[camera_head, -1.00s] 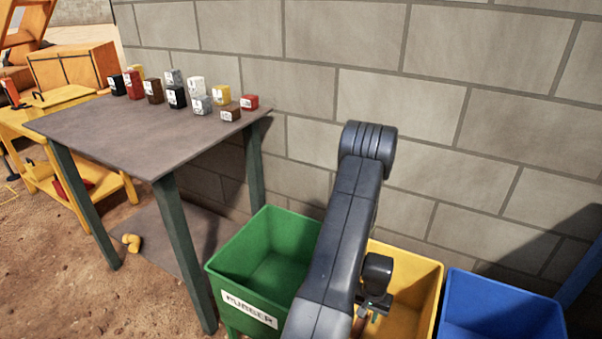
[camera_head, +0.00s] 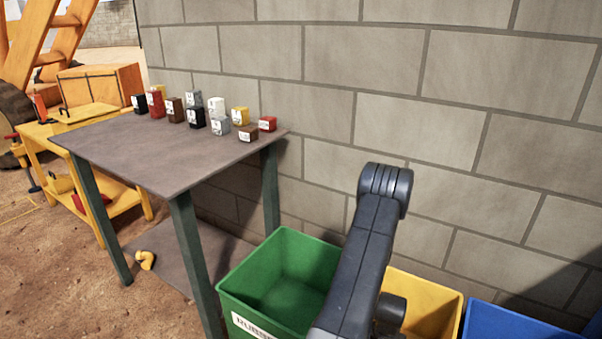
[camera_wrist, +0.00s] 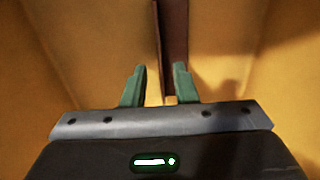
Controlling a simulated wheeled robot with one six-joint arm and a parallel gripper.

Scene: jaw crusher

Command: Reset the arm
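My arm (camera_head: 365,255) reaches down over the bins in the head view, and its end goes out of sight low in the yellow bin (camera_head: 432,300). In the wrist view, my gripper (camera_wrist: 160,67) has two green fingers standing apart, surrounded by the yellow walls of the bin (camera_wrist: 85,50). A brown, bar-like thing (camera_wrist: 173,40) stands out beyond the fingers, nearer the right one. A gap shows between it and the left finger, so it does not look gripped. The gripper itself is hidden in the head view.
A green bin (camera_head: 290,270) stands left of the yellow one, a blue bin (camera_head: 510,325) right. A table (camera_head: 150,150) with several small labelled blocks (camera_head: 196,116) is at the left. A block wall (camera_head: 440,70) closes off the back.

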